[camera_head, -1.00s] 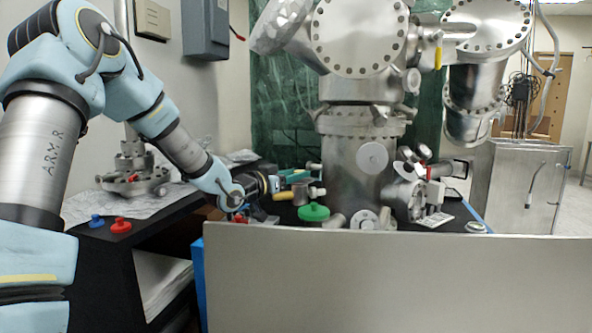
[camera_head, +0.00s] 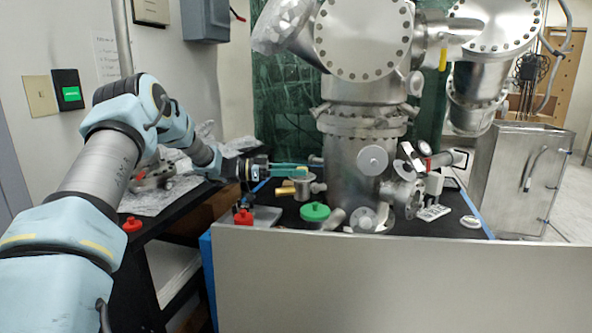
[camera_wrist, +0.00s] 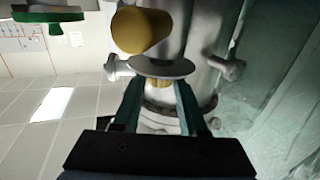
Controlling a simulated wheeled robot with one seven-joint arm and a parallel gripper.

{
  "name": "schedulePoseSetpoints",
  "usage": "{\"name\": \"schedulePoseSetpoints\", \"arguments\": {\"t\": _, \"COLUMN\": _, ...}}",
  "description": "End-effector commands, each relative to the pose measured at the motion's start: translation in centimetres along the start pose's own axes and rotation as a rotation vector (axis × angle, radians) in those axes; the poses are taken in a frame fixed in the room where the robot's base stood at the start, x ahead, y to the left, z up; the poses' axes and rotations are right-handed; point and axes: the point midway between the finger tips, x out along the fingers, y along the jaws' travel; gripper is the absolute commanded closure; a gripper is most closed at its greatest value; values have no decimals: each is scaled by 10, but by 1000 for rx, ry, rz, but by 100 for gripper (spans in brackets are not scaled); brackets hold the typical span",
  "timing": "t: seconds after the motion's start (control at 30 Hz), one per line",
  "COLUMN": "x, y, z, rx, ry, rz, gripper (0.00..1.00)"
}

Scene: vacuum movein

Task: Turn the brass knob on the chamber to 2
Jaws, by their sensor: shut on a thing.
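The chamber (camera_head: 352,172) is a tall steel vessel in the middle of the head view. A small steel fitting (camera_head: 307,188) stands at its left, with a brass cylinder (camera_head: 285,191) sticking out of its side; the cylinder shows large in the wrist view (camera_wrist: 142,29). My gripper (camera_head: 303,169) reaches in from the left over the fitting's top. No number marks are readable.
A green cap (camera_head: 315,212) and a red cap (camera_head: 243,217) stand close below my gripper. A grey panel (camera_head: 400,280) crosses the front. Another red cap (camera_head: 132,225) lies on the left bench. Steel ports (camera_head: 407,190) crowd the right side.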

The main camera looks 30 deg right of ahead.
Motion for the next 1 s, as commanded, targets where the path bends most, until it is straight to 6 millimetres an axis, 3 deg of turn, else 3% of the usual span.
{"name": "schedulePoseSetpoints", "arguments": {"t": 0.77, "x": 1, "y": -2, "z": -2, "rx": 2, "ry": 5, "rz": 106, "gripper": 100}}
{"name": "schedulePoseSetpoints", "arguments": {"t": 0.8, "x": 1, "y": -2, "z": -2, "rx": 2, "ry": 6, "rz": 105, "gripper": 56}}
{"name": "schedulePoseSetpoints", "arguments": {"t": 1.0, "x": 1, "y": -2, "z": -2, "rx": 2, "ry": 4, "rz": 105, "gripper": 34}}
